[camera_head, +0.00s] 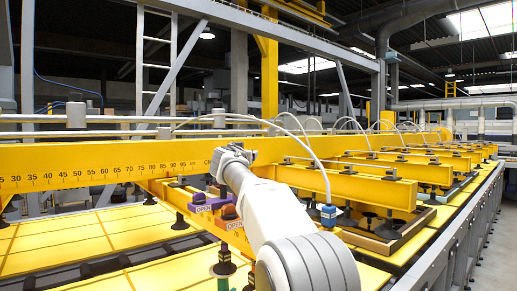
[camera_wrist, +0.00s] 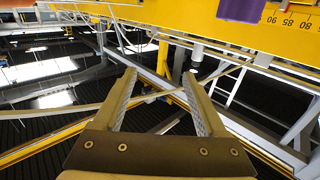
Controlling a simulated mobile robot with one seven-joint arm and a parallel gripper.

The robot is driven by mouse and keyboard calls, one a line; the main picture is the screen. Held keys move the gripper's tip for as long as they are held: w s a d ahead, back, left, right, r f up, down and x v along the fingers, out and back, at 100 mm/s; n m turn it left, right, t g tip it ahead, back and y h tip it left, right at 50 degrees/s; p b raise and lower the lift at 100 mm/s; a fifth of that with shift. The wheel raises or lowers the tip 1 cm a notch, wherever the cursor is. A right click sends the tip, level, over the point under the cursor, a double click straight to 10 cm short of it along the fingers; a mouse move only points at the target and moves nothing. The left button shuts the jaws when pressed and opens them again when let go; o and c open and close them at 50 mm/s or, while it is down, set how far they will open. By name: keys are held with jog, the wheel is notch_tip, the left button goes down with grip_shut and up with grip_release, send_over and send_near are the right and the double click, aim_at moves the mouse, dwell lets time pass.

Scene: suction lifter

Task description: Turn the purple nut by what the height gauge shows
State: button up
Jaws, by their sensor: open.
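A purple part (camera_head: 207,204) with an "OPEN" label sits under the long yellow beam (camera_head: 100,171), left of my arm in the head view. I cannot tell which piece of it is the nut. A number scale in CM runs along the beam. I cannot pick out a separate height gauge. A purple patch (camera_wrist: 241,10) shows on the beam near inverted scale numbers in the wrist view, and I cannot tell what it is. My gripper (camera_wrist: 159,77) is open, with nothing between its fingers. The purple patch is beyond its right finger, apart from it.
Yellow cross beams (camera_head: 350,186) with dark suction cups reach out right of my arm. A blue-capped fitting (camera_head: 328,214) hangs from a grey hose. An orange part with another "OPEN" label (camera_head: 238,225) is close to my arm. Yellow panels (camera_head: 60,240) lie below.

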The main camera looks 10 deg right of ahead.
jog(key=d+r, duration=0.1)
jog(key=s+d+r, duration=0.1)
jog(key=d, duration=0.1)
jog(key=d+r, duration=0.1)
jog(key=shift+s+d, duration=0.35)
jog(key=shift+d, duration=0.05)
